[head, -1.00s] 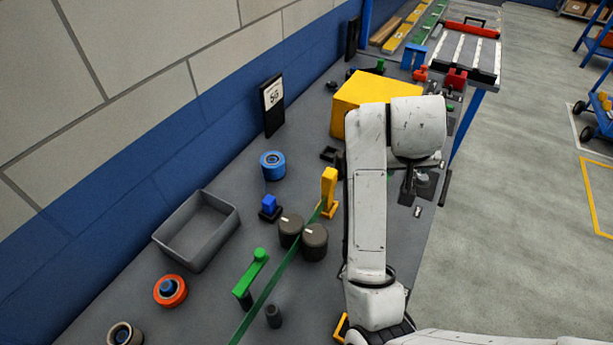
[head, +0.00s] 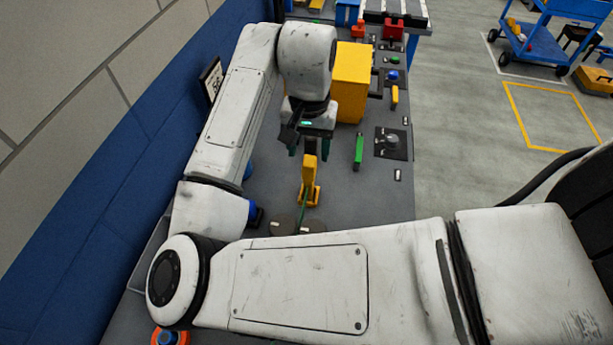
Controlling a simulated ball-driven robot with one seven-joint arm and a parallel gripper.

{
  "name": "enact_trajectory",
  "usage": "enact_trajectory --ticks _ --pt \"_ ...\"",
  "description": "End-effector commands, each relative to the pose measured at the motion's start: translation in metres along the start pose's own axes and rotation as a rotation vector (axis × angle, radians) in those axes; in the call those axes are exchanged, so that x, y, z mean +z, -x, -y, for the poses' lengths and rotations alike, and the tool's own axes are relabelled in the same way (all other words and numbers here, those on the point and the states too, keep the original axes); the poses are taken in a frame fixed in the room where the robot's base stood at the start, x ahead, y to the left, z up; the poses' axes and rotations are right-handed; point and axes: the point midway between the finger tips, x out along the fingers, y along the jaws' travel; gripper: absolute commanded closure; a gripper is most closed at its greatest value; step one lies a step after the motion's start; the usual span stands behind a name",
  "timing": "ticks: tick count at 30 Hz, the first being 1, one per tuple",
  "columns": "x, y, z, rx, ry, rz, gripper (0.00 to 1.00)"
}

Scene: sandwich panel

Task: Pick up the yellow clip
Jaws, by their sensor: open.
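The yellow clip (head: 308,182) stands upright on the grey bench, in the middle of the head view, with a green strip running from its foot. My gripper (head: 311,150) is open, with its fingers apart just above and around the clip's top end. I cannot tell whether the fingers touch the clip. My own arm covers much of the bench on the left and in front.
A large yellow block (head: 352,85) stands right behind my gripper. A green handle (head: 358,150) and a dark plate with a knob (head: 391,143) lie to the right. Two dark rollers (head: 283,225) stand in front of the clip. The bench's right edge borders open floor.

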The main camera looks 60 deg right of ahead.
Motion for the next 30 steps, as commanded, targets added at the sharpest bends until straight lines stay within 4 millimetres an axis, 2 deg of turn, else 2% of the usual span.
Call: enact_trajectory --ticks 8,15,18,26,30 --pt "0.000 -0.020 0.000 0.000 0.001 0.000 0.40" --pt "0.000 -0.054 0.000 0.000 0.001 0.000 0.40" --pt "0.000 -0.062 0.000 -0.001 0.000 -0.001 0.40" --pt "0.000 -0.066 0.000 -0.002 0.000 -0.002 0.40" --pt "0.000 -0.066 0.000 -0.002 0.000 -0.002 0.53"
